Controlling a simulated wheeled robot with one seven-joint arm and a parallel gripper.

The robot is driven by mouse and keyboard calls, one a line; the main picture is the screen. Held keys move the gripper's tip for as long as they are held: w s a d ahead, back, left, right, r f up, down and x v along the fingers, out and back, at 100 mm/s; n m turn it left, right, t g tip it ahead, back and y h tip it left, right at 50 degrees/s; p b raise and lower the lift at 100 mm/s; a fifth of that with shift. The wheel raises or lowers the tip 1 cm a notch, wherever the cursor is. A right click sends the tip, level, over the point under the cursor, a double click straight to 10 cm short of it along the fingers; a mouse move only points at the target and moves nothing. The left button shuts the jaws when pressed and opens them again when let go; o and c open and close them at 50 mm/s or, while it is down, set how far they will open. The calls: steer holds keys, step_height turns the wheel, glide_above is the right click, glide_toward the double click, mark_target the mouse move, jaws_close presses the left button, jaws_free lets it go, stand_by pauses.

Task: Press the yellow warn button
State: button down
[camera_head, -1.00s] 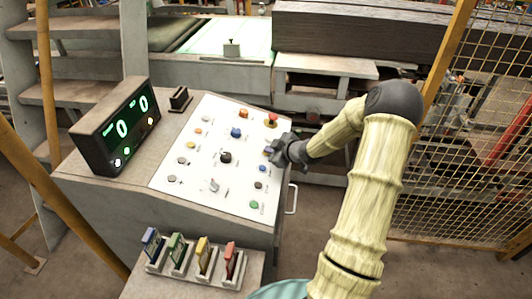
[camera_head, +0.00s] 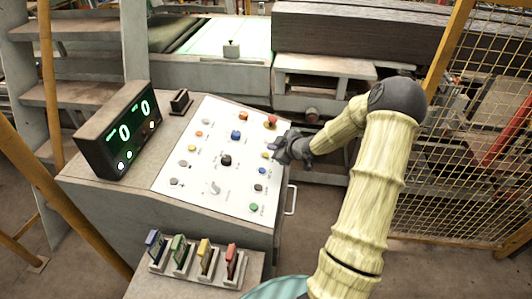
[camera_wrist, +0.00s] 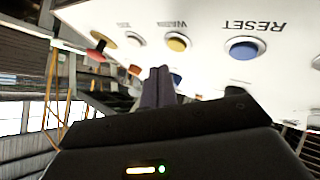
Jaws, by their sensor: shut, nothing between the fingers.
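The yellow warn button (camera_head: 265,155) is on the right side of the white sloped control panel (camera_head: 190,150). In the wrist view the yellow button (camera_wrist: 177,42) has an upside-down label above it that looks like WARN. My gripper (camera_head: 279,149) is at the panel's right edge, just right of the yellow button. In the wrist view the closed fingers (camera_wrist: 160,80) point toward the panel, below and slightly left of the yellow button. They hold nothing. A gap to the button shows in the picture; the exact distance is unclear.
A blue RESET button (camera_wrist: 243,48) sits beside the yellow one. A red mushroom button (camera_head: 271,121) is higher on the panel. Several other buttons and a lever (camera_head: 215,188) share the panel. A green-lit display (camera_head: 118,130) stands at left. Coloured tags (camera_head: 203,253) stand in front.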

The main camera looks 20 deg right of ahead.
steer(key=r+p, duration=0.3)
steer(key=shift+s+d+r, duration=0.2)
steer(key=shift+r, duration=0.1)
stand_by(0.6)
steer(key=s+a+m+g+b, duration=0.1)
steer(key=s+a, duration=0.1)
steer(key=s+a+g+h+b, duration=0.1)
steer(key=s+a, duration=0.1)
steer(key=a, duration=0.1)
steer(key=s+a+m+g+h+b, duration=0.1)
steer(key=s+a+g, duration=0.1)
steer(key=a, duration=0.1)
steer(key=shift+s+a+f+m, duration=0.1)
steer(key=shift+s+f+m, duration=0.05)
steer(key=shift+f+m, duration=0.15)
steer(key=s+a+m+g+b, duration=0.1)
steer(key=s+a+m, duration=0.1)
steer(key=s, duration=0.4)
steer(key=s+a+r+m+g+b, duration=0.1)
steer(key=s+a+m+g, duration=0.1)
steer(key=s+a, duration=0.3)
steer(key=s+a+r+m+g+h+b, duration=0.1)
steer(key=s+a+m+b, duration=0.1)
steer(key=s, duration=0.6)
steer(key=shift+s+a+r+m, duration=0.15)
steer(key=shift+a+r+m, duration=0.2)
steer(key=shift+a, duration=0.4)
steer(key=shift+f, duration=0.1)
